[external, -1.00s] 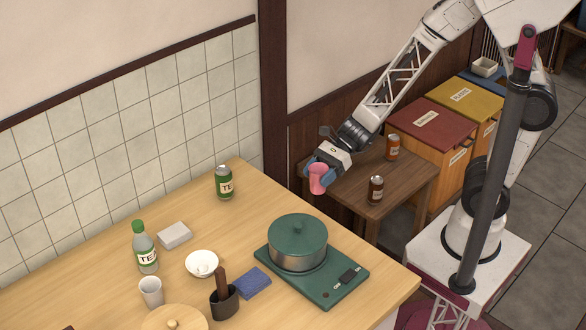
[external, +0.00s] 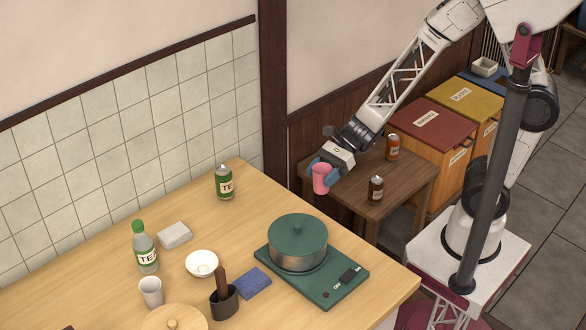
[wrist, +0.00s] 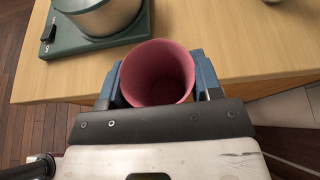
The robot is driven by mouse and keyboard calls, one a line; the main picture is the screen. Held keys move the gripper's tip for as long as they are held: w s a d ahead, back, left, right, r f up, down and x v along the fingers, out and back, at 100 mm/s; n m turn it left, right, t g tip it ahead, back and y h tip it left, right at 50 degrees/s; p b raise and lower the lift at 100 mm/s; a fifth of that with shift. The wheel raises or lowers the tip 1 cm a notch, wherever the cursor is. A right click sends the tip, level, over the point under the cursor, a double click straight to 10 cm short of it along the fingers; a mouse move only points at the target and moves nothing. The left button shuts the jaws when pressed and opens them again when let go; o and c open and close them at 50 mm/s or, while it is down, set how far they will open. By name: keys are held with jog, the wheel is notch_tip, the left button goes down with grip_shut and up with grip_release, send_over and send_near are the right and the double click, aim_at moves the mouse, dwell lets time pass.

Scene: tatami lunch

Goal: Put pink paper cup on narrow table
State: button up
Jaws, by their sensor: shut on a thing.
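The pink paper cup (external: 322,178) is held upright in my gripper (external: 322,172), whose blue fingers are shut on it from both sides. In the wrist view the pink cup (wrist: 157,74) shows its open mouth between the fingers (wrist: 158,86), and its inside looks empty. In the external view the cup appears in front of the left end of the narrow dark wooden table (external: 400,180). How high the cup is above that table, and whether it is over it, I cannot tell exactly. In the wrist view the light counter's edge lies below the cup.
On the narrow table stand an orange-brown can (external: 392,147) and a dark brown can (external: 375,190). The light counter (external: 205,225) holds a green pot (external: 297,243) on a cooker and a green tea can (external: 224,183). Lidded boxes (external: 432,130) stand behind the narrow table.

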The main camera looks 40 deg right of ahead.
jog(key=shift+w+d+f, duration=0.4)
jog(key=shift+w+d, duration=0.1)
jog(key=shift+d, duration=0.2)
jog(key=w+d+f+m+t+h, duration=0.15)
jog(key=d+f, duration=0.35)
jog(key=d, duration=0.6)
jog(key=w+d+f+m+t, duration=0.3)
jog(key=d+f, duration=0.2)
jog(key=d, duration=0.5)
jog(key=w+d+f+m+t+h, duration=0.1)
jog(key=w+d+f+m+t, duration=0.3)
jog(key=d, duration=0.7)
jog(key=s+d+f, duration=0.3)
jog(key=s, duration=0.3)
jog(key=s+d+f+h, duration=0.1)
jog(key=s+d+f, duration=0.2)
jog(key=s, duration=0.3)
jog(key=shift+s+d+t, duration=0.25)
jog(key=shift+d+t, duration=0.2)
jog(key=shift+d, duration=0.15)
jog(key=shift+m+h, duration=0.25)
jog(key=w+d, duration=0.1)
jog(key=w, duration=0.4)
jog(key=w+d+f, duration=0.1)
jog(key=w, duration=1)
jog(key=shift+d+f, duration=0.2)
jog(key=shift+d, duration=0.2)
jog(key=shift+s, duration=0.1)
